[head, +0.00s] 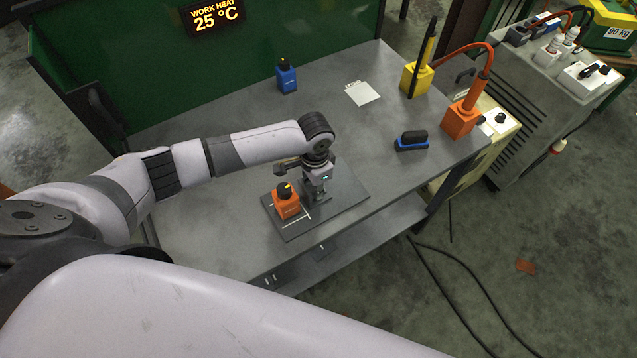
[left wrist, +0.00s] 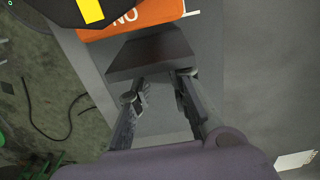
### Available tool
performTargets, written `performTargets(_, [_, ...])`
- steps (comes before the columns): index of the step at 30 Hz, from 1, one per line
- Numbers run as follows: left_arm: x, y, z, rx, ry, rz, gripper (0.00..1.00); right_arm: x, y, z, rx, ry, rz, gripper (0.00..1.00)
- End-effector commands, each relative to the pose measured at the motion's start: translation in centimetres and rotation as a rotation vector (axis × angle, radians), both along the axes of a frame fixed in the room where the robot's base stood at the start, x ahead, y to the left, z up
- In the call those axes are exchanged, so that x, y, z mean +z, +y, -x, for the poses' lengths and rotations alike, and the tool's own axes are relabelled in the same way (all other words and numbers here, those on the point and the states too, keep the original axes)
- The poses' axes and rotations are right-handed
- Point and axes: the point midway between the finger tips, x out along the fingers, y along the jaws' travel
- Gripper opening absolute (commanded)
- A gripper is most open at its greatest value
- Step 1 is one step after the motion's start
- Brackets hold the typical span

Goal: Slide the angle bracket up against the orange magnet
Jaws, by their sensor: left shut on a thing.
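The orange magnet (head: 286,204) stands on a dark flat plate (head: 345,197) near the table's front edge. It has a dark knob with a yellow mark on top, and its orange body (left wrist: 150,14) shows at the top of the left wrist view. The angle bracket (left wrist: 150,53) is a dark piece between my fingertips and the magnet. Its far edge looks close to or against the magnet; contact cannot be told. My left gripper (head: 319,192) points down just right of the magnet, its fingers (left wrist: 158,82) shut on the bracket. My right gripper is not in view.
A blue magnet (head: 287,78) and a pale card (head: 362,93) are at the back of the table (head: 235,100). A yellow block (head: 416,80), a blue-based brush-like item (head: 411,140) and an orange holder (head: 461,119) stand to the right. The table's middle is clear.

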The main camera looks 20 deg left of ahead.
Motion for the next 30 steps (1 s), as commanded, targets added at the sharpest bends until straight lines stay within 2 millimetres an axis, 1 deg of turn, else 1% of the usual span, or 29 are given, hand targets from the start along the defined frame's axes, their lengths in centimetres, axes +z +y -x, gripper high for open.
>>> performTargets(9, [0.05,0.61,0.84,-0.001,0.002,-0.001,0.00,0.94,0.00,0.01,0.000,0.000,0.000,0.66])
performTargets(30, [0.04,0.84,1.09,0.000,0.002,-0.001,0.00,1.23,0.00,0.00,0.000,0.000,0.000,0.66])
